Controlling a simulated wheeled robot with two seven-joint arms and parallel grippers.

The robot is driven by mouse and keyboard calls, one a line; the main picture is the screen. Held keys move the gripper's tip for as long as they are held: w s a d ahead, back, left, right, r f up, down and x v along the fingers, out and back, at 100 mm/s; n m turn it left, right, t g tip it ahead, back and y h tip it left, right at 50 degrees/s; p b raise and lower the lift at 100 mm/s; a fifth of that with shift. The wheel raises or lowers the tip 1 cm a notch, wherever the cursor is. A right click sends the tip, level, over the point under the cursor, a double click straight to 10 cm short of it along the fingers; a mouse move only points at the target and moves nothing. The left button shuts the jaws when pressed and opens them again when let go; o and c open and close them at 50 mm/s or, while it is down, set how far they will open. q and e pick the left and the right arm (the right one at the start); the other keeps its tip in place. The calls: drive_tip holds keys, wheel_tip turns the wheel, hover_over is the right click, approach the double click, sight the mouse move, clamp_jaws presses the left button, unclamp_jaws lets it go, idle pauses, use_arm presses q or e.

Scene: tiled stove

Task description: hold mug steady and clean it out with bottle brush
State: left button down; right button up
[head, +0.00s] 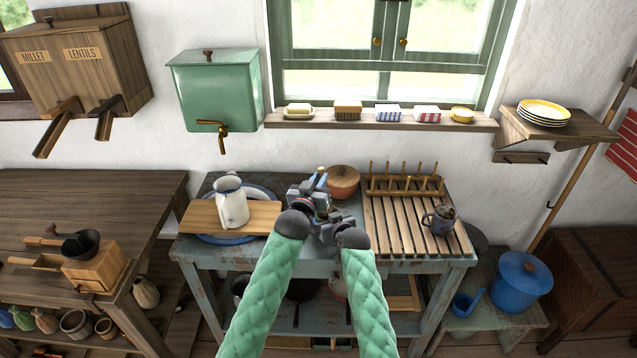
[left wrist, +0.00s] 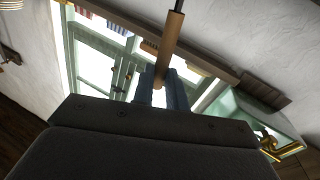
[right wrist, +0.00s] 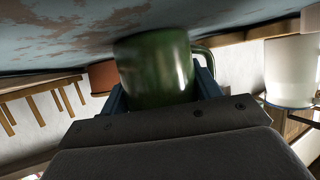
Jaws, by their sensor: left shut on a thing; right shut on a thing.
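My left gripper (head: 320,182) is shut on the bottle brush. In the left wrist view the brush's wooden handle (left wrist: 166,50) sits between the fingers, with a thin dark shaft leading out at the top edge. Its bristles are out of that view. My right gripper (head: 328,232) is lower, close to the left one, over the worktable. In the right wrist view it is shut around a dark green mug (right wrist: 157,70), whose side handle (right wrist: 205,58) shows at right. The mug is close to the tabletop; I cannot tell whether they touch. In the head view my grippers hide the mug.
On the worktable (head: 345,268), a white jug (head: 232,205) and wooden board (head: 264,217) stand left. A slatted rack (head: 400,235) with a speckled mug (head: 440,219) is at right. A green water tank (head: 218,92) hangs above.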

drive_tip(key=shift+d, duration=0.1)
use_arm(q)
drive_tip(key=shift+s+a+f, duration=0.15)
drive_tip(key=shift+s+a, duration=0.15)
drive_tip(key=shift+a, duration=0.1)
idle(1.2)
idle(0.3)
wheel_tip(320, 180, up, 12)
idle(1.2)
